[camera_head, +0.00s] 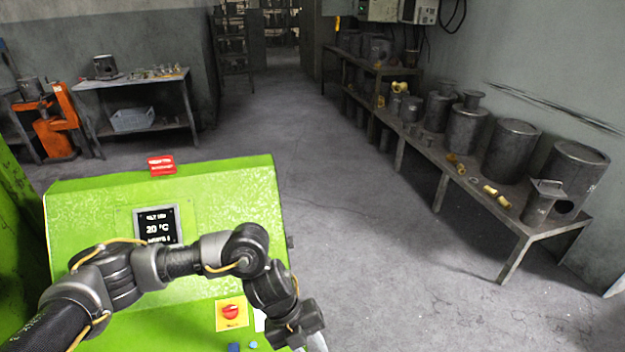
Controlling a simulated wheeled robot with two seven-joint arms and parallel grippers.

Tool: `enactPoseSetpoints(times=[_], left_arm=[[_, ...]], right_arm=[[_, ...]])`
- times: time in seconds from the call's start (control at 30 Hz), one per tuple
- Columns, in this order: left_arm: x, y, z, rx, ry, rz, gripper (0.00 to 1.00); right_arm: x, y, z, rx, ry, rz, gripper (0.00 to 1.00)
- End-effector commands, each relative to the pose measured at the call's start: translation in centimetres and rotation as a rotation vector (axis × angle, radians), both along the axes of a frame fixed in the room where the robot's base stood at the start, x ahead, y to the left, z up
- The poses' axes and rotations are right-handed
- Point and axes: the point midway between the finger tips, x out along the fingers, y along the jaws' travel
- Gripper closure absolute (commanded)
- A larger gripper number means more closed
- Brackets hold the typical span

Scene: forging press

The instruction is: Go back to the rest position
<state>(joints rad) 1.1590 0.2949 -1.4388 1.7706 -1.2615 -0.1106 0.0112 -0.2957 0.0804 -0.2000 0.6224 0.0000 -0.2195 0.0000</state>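My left arm comes in from the left and reaches across the front of a green control panel. My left gripper (316,342) points down near the bottom edge, beside the panel's lower right corner. Its fingertips are cut off by the picture edge, so I cannot tell whether it is open or holds anything. My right gripper is not in view. The green control panel (90,205) has a small dark display (158,224) reading 20 °C.
A blue button (234,347) shows at the bottom. A long bench (515,222) with metal cylinders lines the right wall. A worktable (130,82) and an orange machine (58,125) stand back left. The middle floor (330,180) is clear.

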Motion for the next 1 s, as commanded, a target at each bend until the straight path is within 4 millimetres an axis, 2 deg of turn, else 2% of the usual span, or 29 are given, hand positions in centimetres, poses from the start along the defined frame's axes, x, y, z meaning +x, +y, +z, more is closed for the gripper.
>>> enactPoseSetpoints(times=[0.03,0.17,0.3,0.4,0.47,0.57,0.67,0.7,0.77,0.8,0.83,0.9,1.0], left_arm=[[-1.0,-1.7,-0.1,-0.059,0.004,0.017,0.68],[-2.7,-6.2,0.6,-0.233,0.002,0.107,0.68],[-3.7,-10.8,3.2,-0.469,0.018,0.335,0.68],[-2.8,-11.8,5.4,-0.613,0.051,0.588,0.68],[-1.8,-11.1,6.3,-0.671,0.075,0.761,0.68],[-0.1,-8.0,6.3,-0.717,0.129,1.076,0.68],[0.8,-2.8,4.6,-0.697,0.193,1.412,0.68],[0.7,-0.2,3.5,-0.671,0.22,1.549,0.68],[-0.1,3.8,1.6,-0.613,0.26,1.752,0.68],[-1.0,6.5,0.2,-0.566,0.286,1.877,0.68],[-1.8,8.2,-0.6,-0.531,0.302,1.957,0.68],[-3.7,11.7,-2.4,-0.451,0.334,2.112,0.68],[-6.5,15.4,-4.1,-0.352,0.37,2.278,0.68]], right_arm=[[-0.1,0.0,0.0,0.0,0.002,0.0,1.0],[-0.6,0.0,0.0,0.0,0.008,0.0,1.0],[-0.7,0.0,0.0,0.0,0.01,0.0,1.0],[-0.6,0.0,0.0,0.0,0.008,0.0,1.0],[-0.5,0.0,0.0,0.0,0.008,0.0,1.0],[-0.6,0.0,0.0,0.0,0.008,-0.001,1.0],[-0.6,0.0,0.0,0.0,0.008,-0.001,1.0],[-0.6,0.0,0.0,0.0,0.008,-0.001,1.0],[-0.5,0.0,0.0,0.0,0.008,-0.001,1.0],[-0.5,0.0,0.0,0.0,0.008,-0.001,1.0],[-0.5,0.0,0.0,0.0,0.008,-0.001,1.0],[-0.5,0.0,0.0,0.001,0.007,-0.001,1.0],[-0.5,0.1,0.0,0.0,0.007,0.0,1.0]])
